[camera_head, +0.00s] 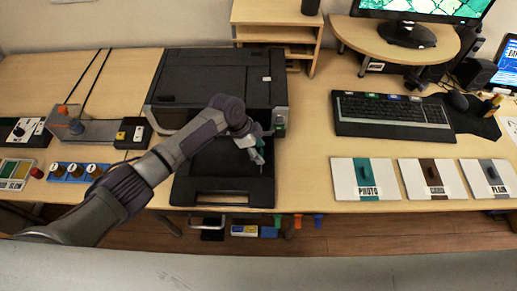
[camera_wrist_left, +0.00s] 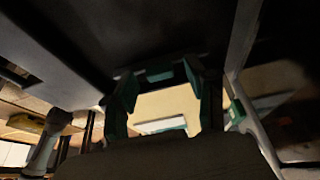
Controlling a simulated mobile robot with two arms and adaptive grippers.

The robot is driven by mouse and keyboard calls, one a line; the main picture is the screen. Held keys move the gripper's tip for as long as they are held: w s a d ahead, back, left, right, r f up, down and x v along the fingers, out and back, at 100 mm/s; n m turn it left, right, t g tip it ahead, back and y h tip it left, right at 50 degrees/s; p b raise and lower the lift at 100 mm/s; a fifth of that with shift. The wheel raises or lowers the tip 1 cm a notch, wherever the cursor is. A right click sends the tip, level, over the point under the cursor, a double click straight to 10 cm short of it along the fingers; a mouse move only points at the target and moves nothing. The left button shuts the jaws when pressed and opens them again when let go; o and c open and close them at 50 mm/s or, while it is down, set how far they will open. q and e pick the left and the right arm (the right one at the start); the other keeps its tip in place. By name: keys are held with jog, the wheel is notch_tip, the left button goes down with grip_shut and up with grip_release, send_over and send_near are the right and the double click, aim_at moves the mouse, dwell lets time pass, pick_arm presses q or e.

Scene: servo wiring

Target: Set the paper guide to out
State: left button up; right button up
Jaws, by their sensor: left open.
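The black printer (camera_head: 215,85) stands at the middle of the desk in the head view, with its black paper tray (camera_head: 222,192) extended at the front. My left arm reaches across from the lower left. My left gripper (camera_head: 257,152) hangs over the right part of the tray, near the printer's front opening. Its fingers also show apart in the left wrist view (camera_wrist_left: 165,103), with nothing visibly held between them. I cannot clearly make out the paper guide; the tray interior is dark and partly covered by my arm. My right gripper is in no view.
A keyboard (camera_head: 392,115) and several labelled white panels (camera_head: 365,179) lie to the right. Desk between tray and panels is clear.

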aim_at(273, 156)
pick_arm(q)
jog(key=shift+c, duration=0.3)
grip_shut()
jog(key=shift+d+b, duration=0.5)
jog(key=shift+d, duration=1.05)
jog(key=shift+o, duration=0.3)
grip_release()
jog(key=shift+a, duration=0.1)
jog(key=v, duration=1.2)
